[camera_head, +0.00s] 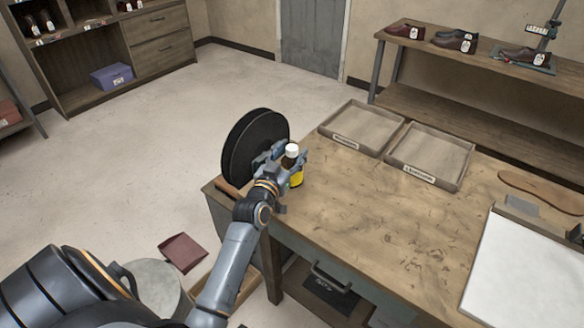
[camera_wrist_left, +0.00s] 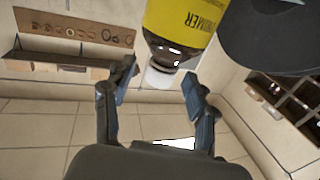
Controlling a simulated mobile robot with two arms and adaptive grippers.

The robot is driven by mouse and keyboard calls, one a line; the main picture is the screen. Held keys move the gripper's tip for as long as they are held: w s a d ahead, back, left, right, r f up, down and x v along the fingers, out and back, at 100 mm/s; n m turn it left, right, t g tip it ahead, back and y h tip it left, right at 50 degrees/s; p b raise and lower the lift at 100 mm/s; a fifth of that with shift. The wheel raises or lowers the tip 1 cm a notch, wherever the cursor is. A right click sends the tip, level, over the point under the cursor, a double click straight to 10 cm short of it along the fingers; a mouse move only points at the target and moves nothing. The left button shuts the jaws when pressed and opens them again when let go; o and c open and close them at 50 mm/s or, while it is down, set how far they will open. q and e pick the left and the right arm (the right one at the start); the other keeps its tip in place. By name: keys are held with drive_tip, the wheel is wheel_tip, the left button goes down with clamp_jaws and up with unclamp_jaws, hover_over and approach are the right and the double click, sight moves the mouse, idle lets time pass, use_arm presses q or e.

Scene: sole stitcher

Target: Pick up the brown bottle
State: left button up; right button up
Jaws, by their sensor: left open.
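The brown bottle (camera_head: 296,179) has a yellow label and a white cap. It stands upright near the left corner of the wooden workbench, beside a black spool. My left gripper (camera_head: 284,160) is at the bottle's upper part, with its fingers open. In the left wrist view the bottle (camera_wrist_left: 184,22) appears upside down, its white cap and neck lying between the open fingers of the left gripper (camera_wrist_left: 160,82). A gap shows on the left side of the cap; whether a finger touches the bottle is unclear. My right gripper is not in view.
The large black spool (camera_head: 246,140) stands close behind and left of the bottle. Two shallow trays (camera_head: 362,126) lie farther back on the workbench (camera_head: 375,215). A white board (camera_head: 530,270) lies at the right. The bench middle is clear.

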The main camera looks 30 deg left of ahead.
use_arm(q)
drive_tip(key=shift+w+a+f, duration=0.1)
drive_tip(key=shift+w+a, duration=0.1)
drive_tip(key=shift+w, duration=0.7)
drive_tip(key=shift+c, duration=0.4)
drive_tip(key=c, duration=1.1)
clamp_jaws()
drive_tip(key=shift+r, duration=0.25)
